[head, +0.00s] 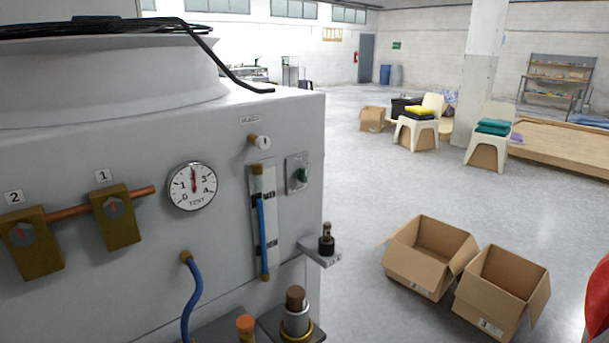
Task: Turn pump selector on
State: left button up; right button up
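A large grey machine (110,140) fills the left of the head view. A small dark green knob (303,175) sits on a grey plate (293,185) near the right edge of its front; it may be the pump selector, but I read no such label. A pale round knob (262,142) sits above a vertical gauge strip (267,240), under a label too small to read. Two brass blocks with grey dials and red marks (114,208) (21,235) are labelled 1 and 2. Neither of my grippers is in view.
A round dial (192,186) marked TEST and a blue hose (193,295) are on the front. A small shelf (318,252) holding a black-capped bottle (326,240) juts out at right. Two open cardboard boxes (400,262) (478,308) stand on the floor; open floor lies beyond.

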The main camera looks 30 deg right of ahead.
aim_at(302, 173)
jog(key=z, duration=0.95)
